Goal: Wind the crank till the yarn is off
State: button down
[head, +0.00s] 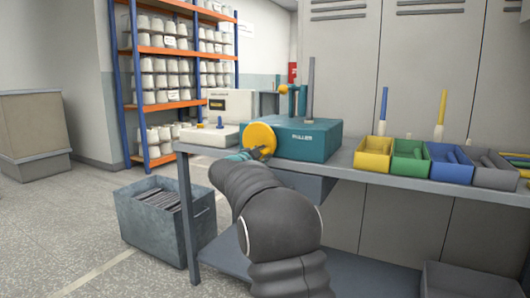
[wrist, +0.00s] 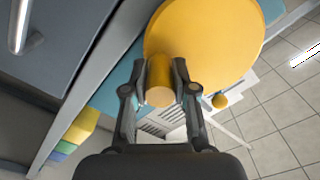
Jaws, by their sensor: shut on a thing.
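The teal winder box marked "PULLER" (head: 305,138) stands on the grey bench. Its yellow crank disc (head: 261,136) faces me on the box's left front; it fills the top of the wrist view (wrist: 205,40). A yellow crank knob (wrist: 160,95) sticks out from the disc toward the wrist camera. My gripper (wrist: 160,78) is shut on this knob, one finger on each side. In the head view my arm partly hides the gripper and knob. A bare grey post (head: 311,88) rises from the box, beside a teal bracket (head: 289,98). I cannot make out any yarn on the post.
Yellow (head: 372,155), green (head: 409,158), blue (head: 448,163) and grey bins line the bench to the right. A white device (head: 231,104) stands behind left. A grey crate (head: 165,218) is on the floor left of the bench. An orange rack (head: 165,50) holds cones.

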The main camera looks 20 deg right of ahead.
jog(key=w+a+f+m+b, duration=0.1)
jog(key=w+a+m+b, duration=0.2)
jog(key=m, duration=1.1)
jog(key=shift+w+a+f+m+b, duration=0.35)
jog(key=shift+w+m, duration=0.05)
jog(key=shift+w, duration=0.4)
jog(key=c, duration=0.9)
grip_release()
jog(key=v, duration=1.2)
